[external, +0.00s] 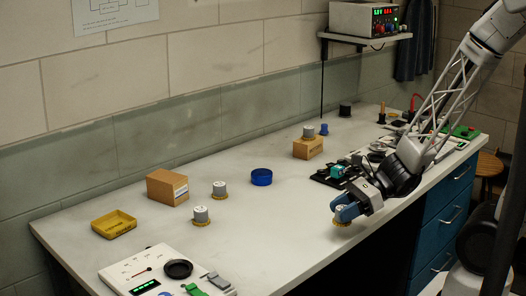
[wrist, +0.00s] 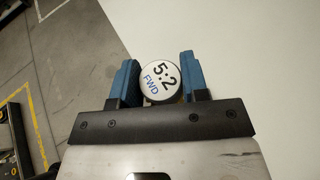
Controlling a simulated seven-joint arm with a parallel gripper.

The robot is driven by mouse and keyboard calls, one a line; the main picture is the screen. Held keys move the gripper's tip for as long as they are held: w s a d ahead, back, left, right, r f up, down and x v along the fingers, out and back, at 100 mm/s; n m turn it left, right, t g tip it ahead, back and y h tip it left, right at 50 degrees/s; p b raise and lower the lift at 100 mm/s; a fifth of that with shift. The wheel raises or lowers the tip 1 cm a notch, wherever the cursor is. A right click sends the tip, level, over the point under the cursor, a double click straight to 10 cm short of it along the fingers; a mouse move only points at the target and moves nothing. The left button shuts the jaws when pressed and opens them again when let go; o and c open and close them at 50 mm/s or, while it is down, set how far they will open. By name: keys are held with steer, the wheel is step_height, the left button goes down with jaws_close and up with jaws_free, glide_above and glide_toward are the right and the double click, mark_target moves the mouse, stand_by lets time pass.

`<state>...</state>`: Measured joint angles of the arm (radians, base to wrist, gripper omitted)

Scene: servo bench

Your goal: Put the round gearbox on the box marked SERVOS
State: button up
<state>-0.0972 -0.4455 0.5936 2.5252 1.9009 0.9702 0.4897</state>
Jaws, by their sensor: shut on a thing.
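My gripper (external: 343,207) is low over the front edge of the bench, its blue fingers shut on a round gearbox (external: 341,221) with a brass-coloured base. In the wrist view my gripper (wrist: 158,80) has a finger on each side of this gearbox (wrist: 157,77), whose white top reads "5:2 FWD". I cannot tell whether its base touches the bench. A cardboard box (external: 167,188) with a small label stands at the back left. Another cardboard box (external: 308,148) stands further right with a grey round piece (external: 308,132) on it. Neither label is legible, so I cannot tell which reads SERVOS.
Two similar grey round units (external: 219,189) (external: 201,215) stand near the left box. A blue round container (external: 261,177) lies mid-bench, a yellow tray (external: 114,225) at left. Dark parts (external: 333,174) lie beside my arm. The bench between my gripper and the blue container is clear.

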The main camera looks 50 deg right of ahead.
steer(key=w+a+r, duration=0.2)
steer(key=w, duration=0.9)
steer(key=w+a+r, duration=0.3)
steer(key=w, duration=0.8)
steer(key=w+a+r, duration=0.2)
steer(key=w+a, duration=0.1)
steer(key=w, duration=0.8)
steer(key=shift+r, duration=0.2)
steer(key=shift+a, duration=0.1)
steer(key=shift+w, duration=0.1)
glide_above(180, 176)
steer(key=shift+f, duration=0.75)
steer(key=shift+f, duration=1.75)
steer(key=shift+f, duration=0.1)
